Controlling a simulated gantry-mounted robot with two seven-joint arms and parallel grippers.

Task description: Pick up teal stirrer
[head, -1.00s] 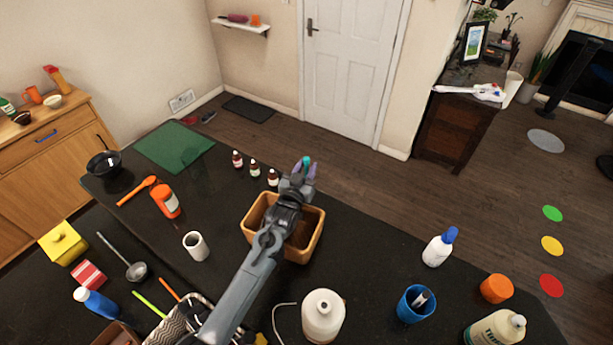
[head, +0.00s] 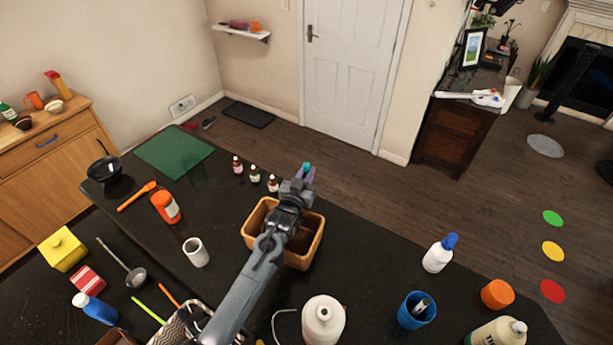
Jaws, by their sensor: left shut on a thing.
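My left gripper (head: 302,176) is above the far side of the wooden box on the dark counter. Purple shows at its fingertips, with a small teal piece, apparently the end of the teal stirrer (head: 307,167), between them. The jaws are closed on it. The rest of the stirrer is hidden by the gripper and wrist. My right gripper is out of view.
The wooden box (head: 315,243) lies under my left arm. Three small bottles (head: 255,173) stand just left of the gripper. A white-and-blue bottle (head: 439,253) stands at right.

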